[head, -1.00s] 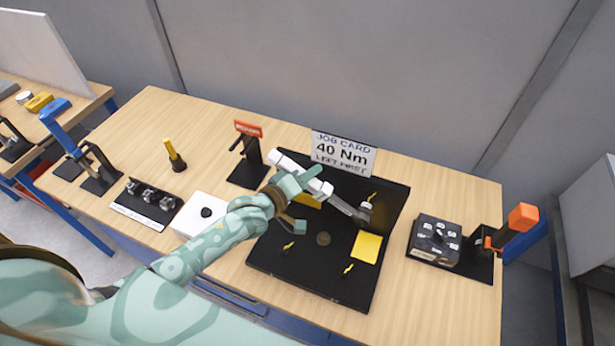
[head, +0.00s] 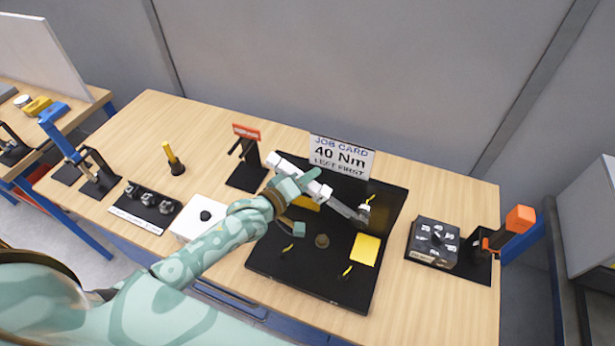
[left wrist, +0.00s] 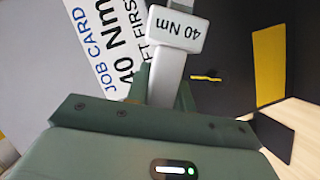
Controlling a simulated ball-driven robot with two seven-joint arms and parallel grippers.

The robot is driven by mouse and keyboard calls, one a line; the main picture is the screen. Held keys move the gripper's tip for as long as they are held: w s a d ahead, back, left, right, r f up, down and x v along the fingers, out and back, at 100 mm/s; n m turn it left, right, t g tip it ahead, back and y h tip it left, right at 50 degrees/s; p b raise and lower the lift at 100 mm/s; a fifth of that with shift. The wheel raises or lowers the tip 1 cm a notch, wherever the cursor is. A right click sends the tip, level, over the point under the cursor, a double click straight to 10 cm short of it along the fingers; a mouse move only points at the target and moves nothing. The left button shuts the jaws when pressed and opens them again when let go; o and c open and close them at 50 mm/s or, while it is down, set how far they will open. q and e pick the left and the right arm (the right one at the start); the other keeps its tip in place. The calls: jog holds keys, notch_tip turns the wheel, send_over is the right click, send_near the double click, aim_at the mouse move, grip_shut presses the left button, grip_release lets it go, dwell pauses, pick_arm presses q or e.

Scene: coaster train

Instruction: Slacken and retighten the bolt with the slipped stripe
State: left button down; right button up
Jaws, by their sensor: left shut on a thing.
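My left gripper (head: 298,184) is shut on a white and grey torque wrench (head: 343,209). In the left wrist view, a white block on the wrench (left wrist: 176,30) reads "40 Nm". The wrench's grey end reaches the upper right of the black plate (head: 310,282), beside a yellow stripe mark (head: 370,198); I cannot tell whether it sits on a bolt there. Other yellow stripe marks show at the plate's lower left (head: 287,248) and lower right (head: 348,271). My forearm and hand cover the plate's upper left. Which stripe has slipped is too small to tell. My right gripper is not in view.
A job card (head: 342,157) reading "40 Nm" stands behind the plate. A black box with several white marks (head: 434,242) and an orange-topped stand (head: 520,218) are right. A white box (head: 199,219), a socket rack (head: 146,208) and a yellow-handled tool (head: 171,156) are left.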

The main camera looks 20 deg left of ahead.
pick_arm(q)
jog(key=shift+w+r, duration=0.15)
jog(key=shift+w, duration=0.05)
dwell(0.4)
jog(key=shift+w, duration=0.75)
dwell(0.7)
jog(key=shift+d+r+m+y+p, duration=0.25)
jog(key=shift+r+p, duration=0.25)
jog(key=shift+p, duration=0.35)
jog(key=shift+d+r+m+y+p, duration=0.15)
jog(key=shift+d+r+p, duration=0.25)
jog(key=shift+p, duration=0.4)
dwell(0.7)
jog(key=shift+d+r+m+g+y+p, duration=0.3)
jog(key=shift+d+r+m+p, duration=0.7)
jog(key=shift+p, duration=1.35)
dwell(1.2)
